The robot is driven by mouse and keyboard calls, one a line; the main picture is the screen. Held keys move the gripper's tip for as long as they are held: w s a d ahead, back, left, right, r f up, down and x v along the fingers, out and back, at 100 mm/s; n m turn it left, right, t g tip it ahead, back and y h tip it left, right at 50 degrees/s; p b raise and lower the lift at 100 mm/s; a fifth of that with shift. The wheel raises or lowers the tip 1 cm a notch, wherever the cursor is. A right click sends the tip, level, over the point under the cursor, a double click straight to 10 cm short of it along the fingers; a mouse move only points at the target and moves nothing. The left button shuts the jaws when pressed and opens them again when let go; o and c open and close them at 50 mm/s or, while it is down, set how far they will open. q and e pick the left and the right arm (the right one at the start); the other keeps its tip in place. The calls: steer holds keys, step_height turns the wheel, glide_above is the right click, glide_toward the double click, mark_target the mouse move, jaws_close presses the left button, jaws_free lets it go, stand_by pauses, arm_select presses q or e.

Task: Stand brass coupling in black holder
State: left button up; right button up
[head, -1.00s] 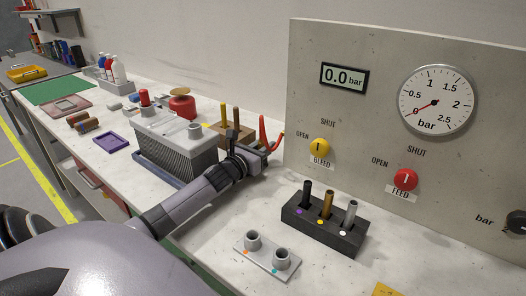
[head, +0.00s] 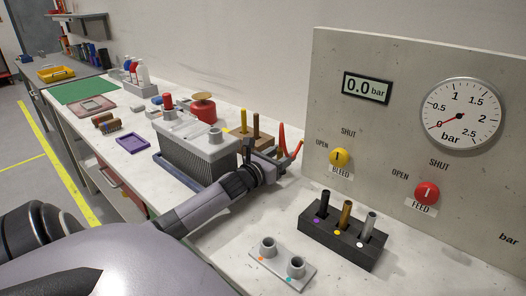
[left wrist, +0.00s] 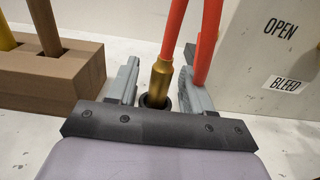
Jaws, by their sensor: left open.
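The brass coupling (left wrist: 161,82) shows in the left wrist view as a brass end on a red hose (left wrist: 174,28). It is upright, and its lower end goes into a dark round holder (left wrist: 146,101), mostly hidden by my gripper. My left gripper (left wrist: 160,86) is open, with one finger on each side of the coupling. I cannot see clear contact with either finger. In the head view my left gripper (head: 271,157) is beside the red hose (head: 287,141), and the coupling is hidden there. My right gripper is not in view.
A wooden block (left wrist: 72,73) with upright rods is close on the left in the wrist view. The gauge panel (head: 400,150) stands on the right. A black block (head: 343,236) with three upright cylinders and a grey two-socket plate (head: 281,270) are nearer me. A ribbed grey box (head: 196,158) is left of my gripper.

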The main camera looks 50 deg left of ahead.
arm_select(q)
steer(key=s, duration=0.7)
steer(key=s+d, duration=0.1)
steer(key=s, duration=0.2)
steer(key=shift+s, duration=0.4)
